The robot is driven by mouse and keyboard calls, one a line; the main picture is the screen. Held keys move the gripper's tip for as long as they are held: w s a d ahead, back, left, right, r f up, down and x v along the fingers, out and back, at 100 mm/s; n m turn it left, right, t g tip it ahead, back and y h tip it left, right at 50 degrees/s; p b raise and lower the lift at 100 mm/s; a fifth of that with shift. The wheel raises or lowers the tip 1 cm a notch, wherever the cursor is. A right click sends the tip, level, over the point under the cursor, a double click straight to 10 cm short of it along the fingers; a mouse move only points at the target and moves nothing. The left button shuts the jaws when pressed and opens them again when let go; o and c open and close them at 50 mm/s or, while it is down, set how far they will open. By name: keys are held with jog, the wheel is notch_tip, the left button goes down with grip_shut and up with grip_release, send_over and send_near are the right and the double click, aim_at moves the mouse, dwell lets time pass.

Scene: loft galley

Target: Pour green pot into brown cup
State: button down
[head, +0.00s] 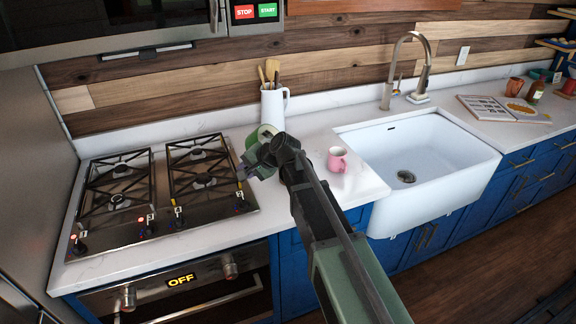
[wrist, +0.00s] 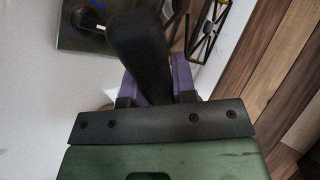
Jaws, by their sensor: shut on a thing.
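The green pot (head: 250,141) is mostly hidden behind my wrist in the head view; a curved green side and a pale rim show above the counter beside the stove. My gripper (head: 243,171) is shut there. In the wrist view its purple fingers (wrist: 157,88) close on a black handle, and the pot's body is not clearly seen. Whether the pot touches the counter I cannot tell. A brown cup (head: 514,87) stands on the far right counter, beyond the sink, well apart from my gripper. Its inside is not visible.
A pink mug (head: 337,160) stands on the counter between my arm and the white sink (head: 425,165). A white utensil jug (head: 273,106) stands behind my gripper. The stove (head: 160,190) is at left. An open book (head: 502,109) and a bottle (head: 534,93) are near the brown cup.

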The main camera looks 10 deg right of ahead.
jog(key=shift+s+d+r+t+y+b, duration=0.2)
jog(key=shift+d+r+t+y+b, duration=0.15)
jog(key=shift+y+b, duration=0.3)
jog(key=shift+s+d+r+t+y+b, duration=0.2)
jog(key=shift+t+y+b, duration=0.25)
jog(key=shift+y+b, duration=0.2)
dwell(1.9)
jog(key=shift+s+d+f+t+y+b, duration=0.25)
jog(key=shift+f+t+y+b, duration=0.4)
jog(key=shift+b, duration=1.1)
dwell(0.5)
jog(key=shift+s+d+r+t+y+b, duration=0.2)
jog(key=shift+s+d+t+y+b, duration=0.1)
jog(key=shift+d+y+b, duration=0.35)
jog(key=shift+s+d+r+t+y+b, duration=0.2)
jog(key=shift+d+t+y+b, duration=0.15)
jog(key=shift+b, duration=0.5)
dwell(1.1)
